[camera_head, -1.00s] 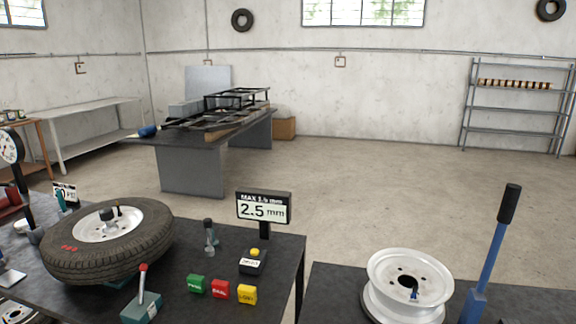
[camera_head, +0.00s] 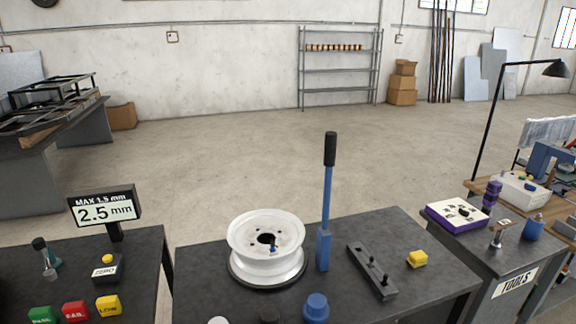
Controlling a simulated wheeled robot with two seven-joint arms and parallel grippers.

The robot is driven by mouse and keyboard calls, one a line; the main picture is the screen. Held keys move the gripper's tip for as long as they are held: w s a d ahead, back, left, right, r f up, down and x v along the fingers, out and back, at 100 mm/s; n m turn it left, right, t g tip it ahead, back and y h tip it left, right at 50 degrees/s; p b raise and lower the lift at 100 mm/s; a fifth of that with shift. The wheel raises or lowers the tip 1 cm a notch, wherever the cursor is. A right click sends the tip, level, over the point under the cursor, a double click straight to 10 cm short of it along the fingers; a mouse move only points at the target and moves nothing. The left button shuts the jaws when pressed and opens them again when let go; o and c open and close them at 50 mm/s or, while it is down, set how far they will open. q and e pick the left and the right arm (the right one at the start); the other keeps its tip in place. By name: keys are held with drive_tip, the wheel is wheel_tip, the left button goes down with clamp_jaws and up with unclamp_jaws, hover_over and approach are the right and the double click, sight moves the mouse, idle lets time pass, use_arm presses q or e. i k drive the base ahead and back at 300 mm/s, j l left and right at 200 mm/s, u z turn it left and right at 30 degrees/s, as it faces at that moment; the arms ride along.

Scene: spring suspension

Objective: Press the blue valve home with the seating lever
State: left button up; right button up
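The blue valve (camera_head: 273,246) is a small piece at the front of the hub of the white wheel rim (camera_head: 265,262). The rim sits on a dark round base on the middle table. I cannot tell how deep the valve sits. The seating lever (camera_head: 326,205) stands upright just right of the rim, with a blue arm, a blue block at its foot and a black grip on top. Neither of my grippers is in view.
A gauge display (camera_head: 105,209) reading 2.5 mm stands on the left table. A tools table (camera_head: 515,283) is at the right.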

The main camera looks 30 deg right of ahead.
sight(330, 142)
drive_tip(key=z, duration=1.1)
